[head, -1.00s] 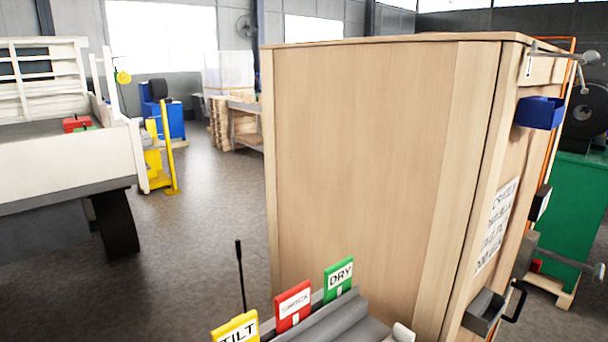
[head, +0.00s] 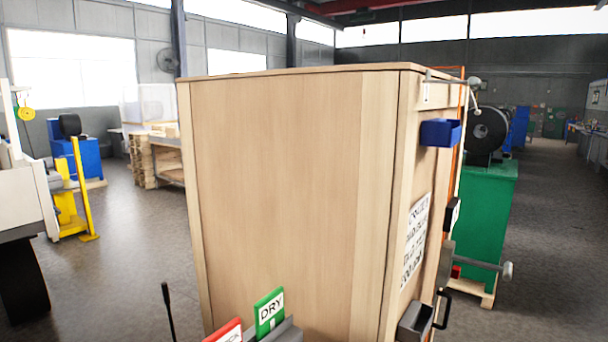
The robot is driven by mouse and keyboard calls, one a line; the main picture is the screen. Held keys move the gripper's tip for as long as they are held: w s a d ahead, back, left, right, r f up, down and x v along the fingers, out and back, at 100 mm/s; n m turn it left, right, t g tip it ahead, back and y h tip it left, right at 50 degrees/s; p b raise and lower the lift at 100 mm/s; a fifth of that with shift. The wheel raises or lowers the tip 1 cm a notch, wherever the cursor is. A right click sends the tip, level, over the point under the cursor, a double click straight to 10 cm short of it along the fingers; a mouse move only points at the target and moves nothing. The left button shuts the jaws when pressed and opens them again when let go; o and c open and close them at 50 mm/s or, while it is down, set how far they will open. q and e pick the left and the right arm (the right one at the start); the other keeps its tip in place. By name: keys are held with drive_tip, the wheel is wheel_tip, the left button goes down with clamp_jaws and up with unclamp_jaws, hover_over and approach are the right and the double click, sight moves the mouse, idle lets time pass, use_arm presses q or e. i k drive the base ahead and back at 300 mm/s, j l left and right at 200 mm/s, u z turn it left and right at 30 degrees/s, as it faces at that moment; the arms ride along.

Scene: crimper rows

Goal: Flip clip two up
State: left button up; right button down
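A tall wooden crate (head: 280,190) fills the middle of the head view. At its lower front, a green tag marked DRY (head: 269,310) stands upright on a grey ledge (head: 288,332). A red tag (head: 225,333) beside it is partly cut off by the bottom edge. I cannot tell which part is clip two. Neither of my grippers is in view.
The crate's right side carries a blue bin (head: 439,132), a printed sheet (head: 415,240), a grey open box (head: 414,322) and a black handle (head: 443,310). A green machine (head: 486,215) stands behind to the right. Floor is open at the left and far right.

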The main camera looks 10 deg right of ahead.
sight(478, 112)
drive_tip(key=z, duration=1.35)
drive_tip(key=i+l+z, duration=0.35)
drive_tip(key=i+l, duration=0.75)
drive_tip(key=i+l+u, duration=0.15)
drive_tip(key=i, duration=0.35)
drive_tip(key=i+l+u, duration=0.15)
drive_tip(key=i, duration=0.3)
drive_tip(key=i+l+u, duration=0.2)
drive_tip(key=i, duration=0.25)
drive_tip(key=i+l+u, duration=0.15)
drive_tip(key=i+l, duration=0.2)
drive_tip(key=i+l+u, duration=0.2)
drive_tip(key=i+u, duration=0.25)
drive_tip(key=i+l+u, duration=0.9)
drive_tip(key=k+j, duration=0.05)
drive_tip(key=k, duration=0.05)
